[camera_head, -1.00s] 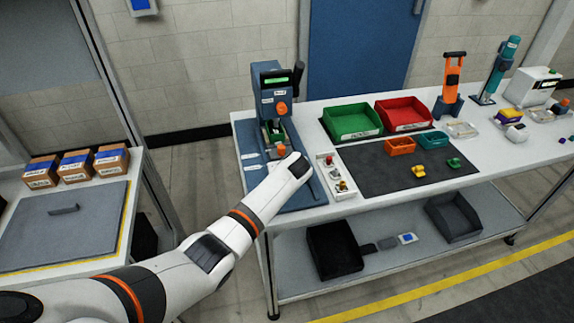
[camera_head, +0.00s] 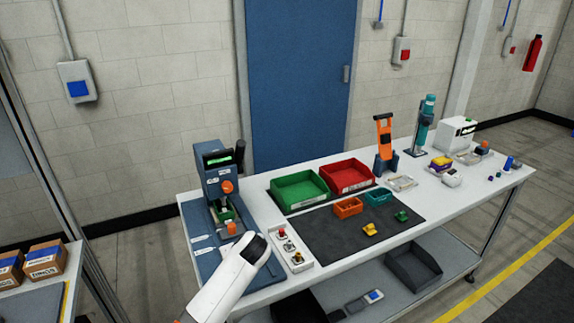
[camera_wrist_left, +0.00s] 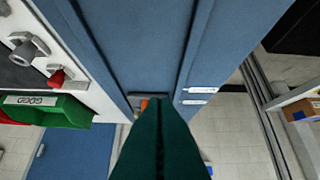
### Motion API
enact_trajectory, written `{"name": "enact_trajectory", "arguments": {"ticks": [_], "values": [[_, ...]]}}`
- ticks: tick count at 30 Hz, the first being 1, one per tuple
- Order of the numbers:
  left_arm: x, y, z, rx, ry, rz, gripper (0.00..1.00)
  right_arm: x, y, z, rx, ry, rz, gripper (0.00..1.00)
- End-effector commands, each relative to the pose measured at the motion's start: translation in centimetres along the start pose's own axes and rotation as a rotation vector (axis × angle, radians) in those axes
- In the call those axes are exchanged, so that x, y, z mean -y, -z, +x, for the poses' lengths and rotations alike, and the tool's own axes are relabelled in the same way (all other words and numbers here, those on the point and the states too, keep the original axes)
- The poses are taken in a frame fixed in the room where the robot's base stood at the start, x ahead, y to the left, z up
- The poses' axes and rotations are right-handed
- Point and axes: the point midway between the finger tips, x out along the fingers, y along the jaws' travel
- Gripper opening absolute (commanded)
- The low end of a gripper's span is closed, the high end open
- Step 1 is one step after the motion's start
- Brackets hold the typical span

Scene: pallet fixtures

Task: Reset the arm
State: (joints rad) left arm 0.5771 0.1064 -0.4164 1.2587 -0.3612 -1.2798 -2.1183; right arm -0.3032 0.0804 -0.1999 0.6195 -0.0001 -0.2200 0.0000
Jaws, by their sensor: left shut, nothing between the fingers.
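My left arm (camera_head: 225,280) comes in from the bottom of the head view, and its black-capped wrist end is over the blue base plate (camera_head: 205,262) of the press. The gripper itself is hidden behind the arm there. In the left wrist view my left gripper (camera_wrist_left: 160,108) shows dark green fingers pressed together with nothing between them, over the blue base. A small orange part (camera_wrist_left: 144,104) shows just beyond the fingertips. The blue press (camera_head: 212,180) with its orange knob stands upright behind the wrist. My right gripper is not in view.
A control box (camera_head: 288,246) with buttons sits just right of the arm. Beyond are a green bin (camera_head: 300,190), a red bin (camera_head: 346,178) and a dark mat (camera_head: 340,236) with small parts. Cardboard boxes (camera_head: 44,262) stand on the left table. Above the bench is free room.

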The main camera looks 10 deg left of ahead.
Motion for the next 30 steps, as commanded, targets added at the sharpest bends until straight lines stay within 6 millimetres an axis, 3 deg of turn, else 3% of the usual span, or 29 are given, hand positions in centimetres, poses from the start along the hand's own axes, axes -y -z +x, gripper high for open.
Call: {"name": "enact_trajectory", "arguments": {"ticks": [4,8,12,15,21,30], "values": [[1.6,-4.7,-0.8,0.078,-0.015,-0.218,0.0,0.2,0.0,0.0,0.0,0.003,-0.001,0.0],[4.6,-10.9,-3.1,0.201,-0.002,-0.604,0.0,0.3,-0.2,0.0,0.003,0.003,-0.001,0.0],[9.1,-17.2,-7.3,0.34,0.084,-1.095,0.0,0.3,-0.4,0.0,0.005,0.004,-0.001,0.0],[12.2,-20.3,-10.6,0.409,0.174,-1.408,0.0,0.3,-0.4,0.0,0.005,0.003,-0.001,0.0],[16.4,-23.3,-15.6,0.468,0.329,-1.809,0.0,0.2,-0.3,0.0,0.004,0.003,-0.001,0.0],[20.4,-25.1,-20.9,0.484,0.51,-2.177,0.0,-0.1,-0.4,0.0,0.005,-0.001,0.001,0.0]]}}
